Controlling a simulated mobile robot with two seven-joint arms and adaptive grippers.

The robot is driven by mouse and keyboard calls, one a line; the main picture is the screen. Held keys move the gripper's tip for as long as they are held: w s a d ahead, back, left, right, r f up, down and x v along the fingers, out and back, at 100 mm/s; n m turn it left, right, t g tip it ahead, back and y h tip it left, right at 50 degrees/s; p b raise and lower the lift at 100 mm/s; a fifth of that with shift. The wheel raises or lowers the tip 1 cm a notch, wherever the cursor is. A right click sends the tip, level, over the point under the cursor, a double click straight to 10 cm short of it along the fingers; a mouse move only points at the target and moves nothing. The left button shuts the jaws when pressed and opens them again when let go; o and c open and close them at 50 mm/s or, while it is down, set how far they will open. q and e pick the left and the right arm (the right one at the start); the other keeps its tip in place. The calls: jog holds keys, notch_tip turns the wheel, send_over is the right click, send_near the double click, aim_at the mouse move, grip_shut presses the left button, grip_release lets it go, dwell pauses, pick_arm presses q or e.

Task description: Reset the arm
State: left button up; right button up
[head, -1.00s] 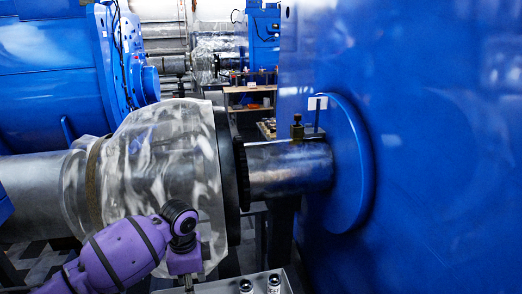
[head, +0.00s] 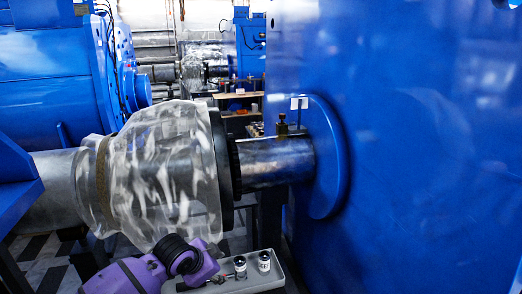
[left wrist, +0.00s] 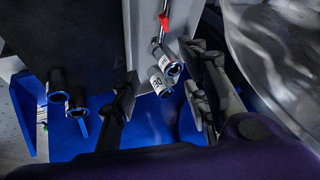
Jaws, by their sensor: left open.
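My left arm (head: 135,275), purple with a black wrist, comes in at the bottom of the head view. Its left gripper (head: 218,279) is small there and partly hidden, close to the left part of a grey tray (head: 283,270). In the left wrist view the left gripper (left wrist: 164,90) has its two black fingers apart. Two labelled metal sockets (left wrist: 160,84) show between and beyond the fingers; I cannot tell their distance from them. No contact or grasp is visible. My right gripper is not in view.
Two small labelled cylinders (head: 264,261) stand on the tray. A plastic-wrapped shaft (head: 160,175) lies behind the arm, and a big blue housing (head: 420,150) fills the right. Two more dark sockets (left wrist: 57,86) show at the left in the wrist view.

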pick_arm(q)
jog(key=s+d+f+n+t+h+p, duration=0.1)
jog(key=s+f+n+t, duration=0.15)
jog(key=s, duration=0.35)
jog(key=s+d+f+n+t+h, duration=0.1)
jog(key=s+d+f+n+t, duration=0.15)
jog(key=s, duration=0.35)
jog(key=s+a+f+n+g+y, duration=0.1)
jog(key=s+a+f+n, duration=0.1)
jog(key=s, duration=0.7)
jog(key=s+a+f+n+y+p, duration=0.1)
jog(key=s+a+f, duration=0.3)
jog(key=s, duration=0.6)
jog(key=s+a+f+n+g+y, duration=0.1)
jog(key=s+f, duration=0.4)
jog(key=s, duration=0.5)
jog(key=a+n+y, duration=0.1)
jog(key=a+n, duration=0.1)
jog(key=shift+s+a+g, duration=0.2)
jog(key=shift+a+g, duration=0.1)
jog(key=shift+a, duration=0.1)
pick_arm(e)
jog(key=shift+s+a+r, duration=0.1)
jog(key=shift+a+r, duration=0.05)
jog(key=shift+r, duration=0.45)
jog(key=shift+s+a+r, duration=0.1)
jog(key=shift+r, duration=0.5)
